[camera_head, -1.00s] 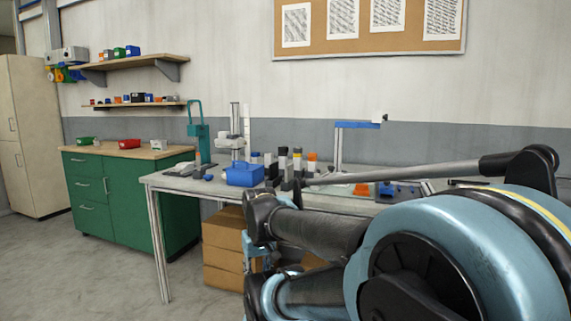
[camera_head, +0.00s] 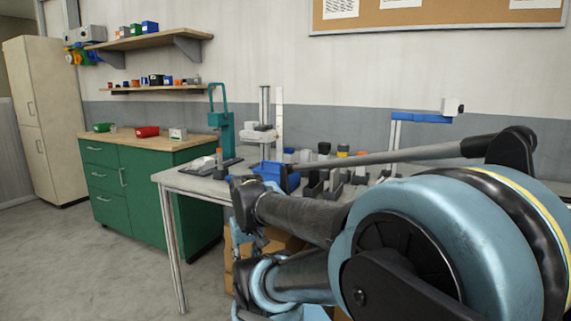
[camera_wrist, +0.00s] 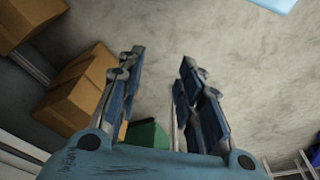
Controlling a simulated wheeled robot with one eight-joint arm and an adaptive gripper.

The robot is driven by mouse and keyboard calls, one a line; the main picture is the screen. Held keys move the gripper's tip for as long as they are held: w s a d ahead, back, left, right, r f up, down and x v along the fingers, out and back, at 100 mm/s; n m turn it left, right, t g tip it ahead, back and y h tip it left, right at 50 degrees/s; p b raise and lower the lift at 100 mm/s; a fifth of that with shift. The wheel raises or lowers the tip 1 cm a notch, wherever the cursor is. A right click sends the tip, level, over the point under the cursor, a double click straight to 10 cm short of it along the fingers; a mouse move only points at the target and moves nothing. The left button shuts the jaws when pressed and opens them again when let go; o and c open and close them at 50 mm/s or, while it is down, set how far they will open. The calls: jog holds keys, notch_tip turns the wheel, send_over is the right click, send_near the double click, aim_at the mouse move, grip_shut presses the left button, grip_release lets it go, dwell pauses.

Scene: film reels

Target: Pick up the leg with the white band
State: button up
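Several upright dark and grey leg-like pieces stand in a cluster on the workbench (camera_head: 205,187) in the head view. A yellow-topped piece (camera_head: 343,150) and a black-topped piece (camera_head: 324,149) can be told apart. A pale piece (camera_head: 306,156) shows among them, but I cannot tell whether it is the leg with the white band. My arm hides part of the cluster. My gripper (camera_wrist: 160,58) is open and empty in the wrist view, its two fingers apart above the floor. No leg shows in the wrist view.
A blue bin (camera_head: 270,171), a teal press (camera_head: 223,128) and a grey stand (camera_head: 264,125) are on the bench. A green cabinet (camera_head: 140,195) stands left. Cardboard boxes (camera_wrist: 75,92) lie below my gripper's left side. Bare floor (camera_head: 60,250) is free at front left.

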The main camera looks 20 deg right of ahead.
jog(key=shift+w+a, duration=0.4)
jog(key=shift+w, duration=0.15)
